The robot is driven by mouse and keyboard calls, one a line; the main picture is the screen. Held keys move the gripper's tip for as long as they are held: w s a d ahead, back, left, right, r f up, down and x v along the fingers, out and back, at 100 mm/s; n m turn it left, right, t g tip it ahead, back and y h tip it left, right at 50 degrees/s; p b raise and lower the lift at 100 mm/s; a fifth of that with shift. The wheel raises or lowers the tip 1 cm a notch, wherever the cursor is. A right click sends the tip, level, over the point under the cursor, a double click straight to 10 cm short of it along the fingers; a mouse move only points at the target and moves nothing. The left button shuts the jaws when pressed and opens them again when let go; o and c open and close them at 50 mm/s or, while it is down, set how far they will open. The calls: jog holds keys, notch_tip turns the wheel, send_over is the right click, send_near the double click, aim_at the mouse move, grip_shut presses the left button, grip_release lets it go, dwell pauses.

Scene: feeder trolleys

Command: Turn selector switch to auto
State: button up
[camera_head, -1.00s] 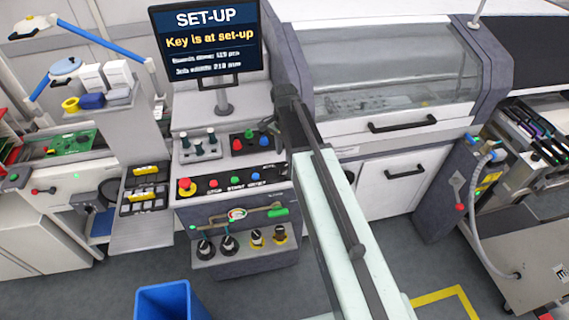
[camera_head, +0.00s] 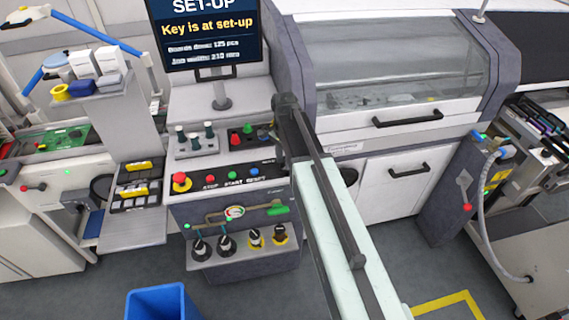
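The screen (camera_head: 205,42) reads SET-UP and "Key is at set-up". The control panel (camera_head: 222,201) below it has a red mushroom button (camera_head: 180,182) on a yellow base, then red, green and blue buttons with stop, start and reset labels. I cannot make out the selector switch; the panel's right end is behind my arm. My arm (camera_head: 345,225) reaches up from the bottom right, its far end bending down over the panel's right side. My gripper's fingers are not distinguishable there, so its opening and any contact cannot be told.
Small levers (camera_head: 195,140) stand on the upper ledge. A blue bin (camera_head: 160,302) is on the floor in front. A machine with a clear hood (camera_head: 395,65) stands right.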

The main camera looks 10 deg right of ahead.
grip_shut()
jog(key=shift+n, duration=0.4)
jog(key=n, duration=0.5)
jog(key=shift+n, duration=0.4)
jog(key=n, duration=0.5)
jog(key=shift+n, duration=0.3)
grip_release()
